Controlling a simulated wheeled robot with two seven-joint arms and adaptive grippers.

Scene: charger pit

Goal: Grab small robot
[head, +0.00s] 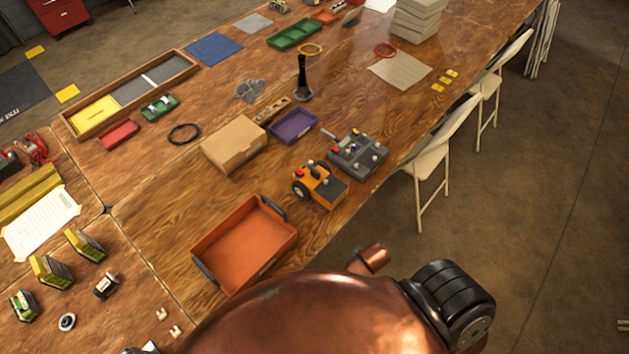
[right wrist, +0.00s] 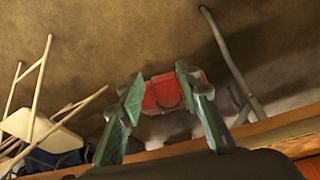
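In the head view a small orange wheeled robot (head: 318,186), with a grey rear part and a visible wheel, stands near the table's right edge. Just behind it is a dark grey device (head: 357,155) with red and pale parts on top. My right gripper (right wrist: 159,82) shows in the right wrist view with its green fingers spread apart. A red thing (right wrist: 165,93) shows between the fingers; I cannot tell what it is or whether it touches them. The small robot is not in that view. My left gripper is in neither view.
An orange tray (head: 240,240) stands left of the small robot, with a cardboard box (head: 233,146) and purple tray (head: 293,127) behind. White folding chairs (head: 440,150) stand along the table's right edge. Bare wood lies between the orange tray and the small robot.

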